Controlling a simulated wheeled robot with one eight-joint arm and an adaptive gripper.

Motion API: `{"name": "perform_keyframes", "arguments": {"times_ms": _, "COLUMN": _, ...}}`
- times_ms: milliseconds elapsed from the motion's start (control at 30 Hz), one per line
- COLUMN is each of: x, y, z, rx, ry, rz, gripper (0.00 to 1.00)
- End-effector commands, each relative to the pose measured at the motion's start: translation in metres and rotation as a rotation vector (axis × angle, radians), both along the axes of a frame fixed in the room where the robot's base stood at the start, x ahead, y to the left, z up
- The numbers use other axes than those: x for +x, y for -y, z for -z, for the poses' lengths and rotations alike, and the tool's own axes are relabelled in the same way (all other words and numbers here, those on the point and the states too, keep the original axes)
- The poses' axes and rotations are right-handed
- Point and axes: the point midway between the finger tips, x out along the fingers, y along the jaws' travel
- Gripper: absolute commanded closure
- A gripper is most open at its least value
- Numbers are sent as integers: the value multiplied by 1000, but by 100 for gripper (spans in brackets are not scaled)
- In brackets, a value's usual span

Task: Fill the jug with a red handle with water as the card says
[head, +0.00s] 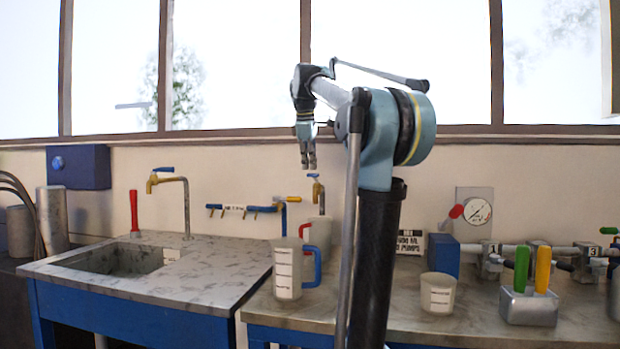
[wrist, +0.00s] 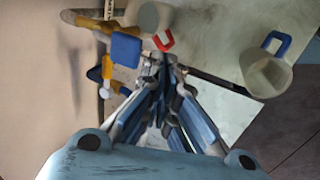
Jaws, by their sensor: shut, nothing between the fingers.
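The jug with a red handle (head: 319,232) stands at the back of the bench under a blue-levered tap (head: 316,186), partly hidden behind a clear jug with a blue handle (head: 287,268). Its red handle also shows in the wrist view (wrist: 164,41), just beyond my fingertips. My gripper (head: 309,166) points down above and slightly left of this jug, apart from it. It is shut and empty. The card (head: 411,243) leans at the back right of my arm; its small print is not legible. Any water level in the red-handled jug is hidden.
A sink (head: 110,262) with a swan-neck tap (head: 187,205) is at left. A beaker (head: 438,292), a block with green and yellow handles (head: 529,303), valves and a gauge (head: 477,211) stand right. The blue-handled jug (wrist: 266,73) stands close by.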

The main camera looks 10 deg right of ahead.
Motion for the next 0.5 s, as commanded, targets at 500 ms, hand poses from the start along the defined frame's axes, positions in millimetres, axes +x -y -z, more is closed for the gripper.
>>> {"name": "perform_keyframes", "arguments": {"times_ms": 500, "x": -26, "y": -11, "z": -62, "rx": 0, "ry": 0, "rz": -1, "gripper": 100}}
